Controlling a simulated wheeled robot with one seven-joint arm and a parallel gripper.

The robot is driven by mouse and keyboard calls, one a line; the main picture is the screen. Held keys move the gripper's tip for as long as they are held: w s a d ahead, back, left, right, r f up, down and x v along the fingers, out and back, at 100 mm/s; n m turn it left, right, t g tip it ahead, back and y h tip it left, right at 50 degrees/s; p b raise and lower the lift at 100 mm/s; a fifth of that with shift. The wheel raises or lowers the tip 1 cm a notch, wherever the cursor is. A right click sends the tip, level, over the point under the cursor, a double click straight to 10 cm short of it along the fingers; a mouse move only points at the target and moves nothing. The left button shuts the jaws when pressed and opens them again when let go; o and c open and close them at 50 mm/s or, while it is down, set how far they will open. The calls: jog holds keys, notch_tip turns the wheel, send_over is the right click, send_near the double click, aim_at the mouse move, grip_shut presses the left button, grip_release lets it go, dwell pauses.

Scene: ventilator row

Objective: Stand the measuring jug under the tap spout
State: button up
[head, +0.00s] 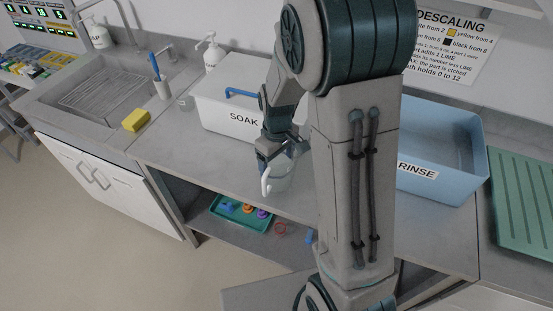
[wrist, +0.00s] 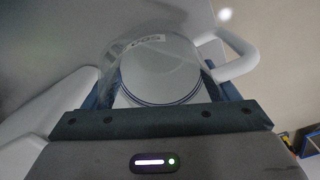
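The clear measuring jug (head: 279,178) with a white handle is at my gripper (head: 281,150), over the front part of the counter left of my arm. In the wrist view the jug (wrist: 160,72) sits between the two fingers (wrist: 160,92), which press against its sides; its handle points right. The jug looks upright; I cannot tell whether its base touches the counter. The tap (head: 132,30) arches over the sink (head: 75,112) at the back left, its spout above the wire rack (head: 104,92), well away from the jug.
The white SOAK box (head: 225,112) stands behind the jug, with a pump bottle (head: 211,52) behind it. The blue RINSE tub (head: 455,150) is right of my arm.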

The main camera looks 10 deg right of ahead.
jog(key=o, duration=0.3)
